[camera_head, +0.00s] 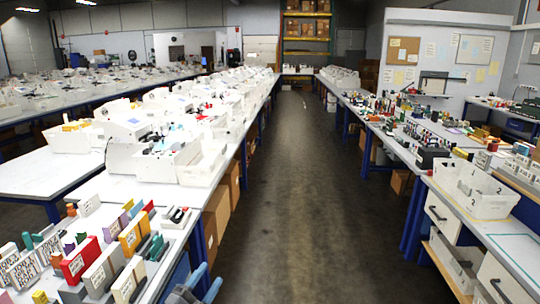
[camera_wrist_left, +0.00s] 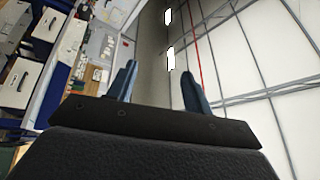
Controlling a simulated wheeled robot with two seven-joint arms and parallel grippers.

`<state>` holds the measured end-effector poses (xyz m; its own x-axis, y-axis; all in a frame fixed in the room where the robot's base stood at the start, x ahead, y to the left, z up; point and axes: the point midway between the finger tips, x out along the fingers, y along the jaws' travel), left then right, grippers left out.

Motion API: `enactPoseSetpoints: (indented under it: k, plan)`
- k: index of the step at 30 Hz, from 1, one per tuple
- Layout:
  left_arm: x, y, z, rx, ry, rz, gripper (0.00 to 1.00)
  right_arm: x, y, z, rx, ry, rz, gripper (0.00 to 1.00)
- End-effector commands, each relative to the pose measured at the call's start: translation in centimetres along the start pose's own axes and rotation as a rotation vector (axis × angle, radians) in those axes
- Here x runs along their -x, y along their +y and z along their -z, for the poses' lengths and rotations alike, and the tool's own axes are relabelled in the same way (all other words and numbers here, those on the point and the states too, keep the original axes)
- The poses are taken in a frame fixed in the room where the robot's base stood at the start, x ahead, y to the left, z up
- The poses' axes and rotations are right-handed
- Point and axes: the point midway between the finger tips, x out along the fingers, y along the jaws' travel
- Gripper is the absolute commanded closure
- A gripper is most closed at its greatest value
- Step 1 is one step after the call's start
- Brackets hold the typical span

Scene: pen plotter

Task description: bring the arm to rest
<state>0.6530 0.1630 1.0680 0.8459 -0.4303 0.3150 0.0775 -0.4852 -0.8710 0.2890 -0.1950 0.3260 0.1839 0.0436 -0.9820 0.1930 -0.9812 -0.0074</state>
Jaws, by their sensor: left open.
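My left gripper (camera_head: 209,275) shows at the bottom edge of the head view, just to the right of the left table's near end and over the aisle. Its blue-grey fingers stand apart. In the left wrist view my left gripper (camera_wrist_left: 158,84) has its two fingers spread with nothing between them. The rest of the left arm is mostly out of the head view. My right gripper is in neither view. No pen plotter can be clearly made out.
The left table (camera_head: 180,228) holds coloured boxes and holders at its near end and white bins farther back. The right table (camera_head: 460,205) carries a white bin (camera_head: 476,190) and many small items. Cardboard boxes (camera_head: 216,212) stand under the left table. The aisle floor (camera_head: 300,180) between is clear.

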Motion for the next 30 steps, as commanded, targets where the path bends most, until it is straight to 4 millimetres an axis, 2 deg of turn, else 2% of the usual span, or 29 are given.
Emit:
enactPoseSetpoints:
  k: [5,8,14,18,21,24,30]
  plan:
    - [4.3,1.0,-3.1,0.224,-0.329,0.034,0.49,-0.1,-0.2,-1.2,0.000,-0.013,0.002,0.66]
    - [7.5,2.5,-4.7,0.343,-0.517,0.019,0.49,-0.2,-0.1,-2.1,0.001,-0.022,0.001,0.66]
    - [15.5,6.8,-6.0,0.570,-0.887,-0.079,0.49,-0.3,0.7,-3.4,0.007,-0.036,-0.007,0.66]
    - [21.6,10.1,-5.0,0.715,-1.122,-0.198,0.49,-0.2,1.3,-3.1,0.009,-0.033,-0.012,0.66]
    - [25.0,11.8,-3.7,0.789,-1.244,-0.283,0.49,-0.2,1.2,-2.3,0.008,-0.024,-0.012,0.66]
    - [27.6,13.0,-2.5,0.844,-1.331,-0.353,0.49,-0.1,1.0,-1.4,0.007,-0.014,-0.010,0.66]
    - [31.5,14.4,0.1,0.923,-1.453,-0.475,0.49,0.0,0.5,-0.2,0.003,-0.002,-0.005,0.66]
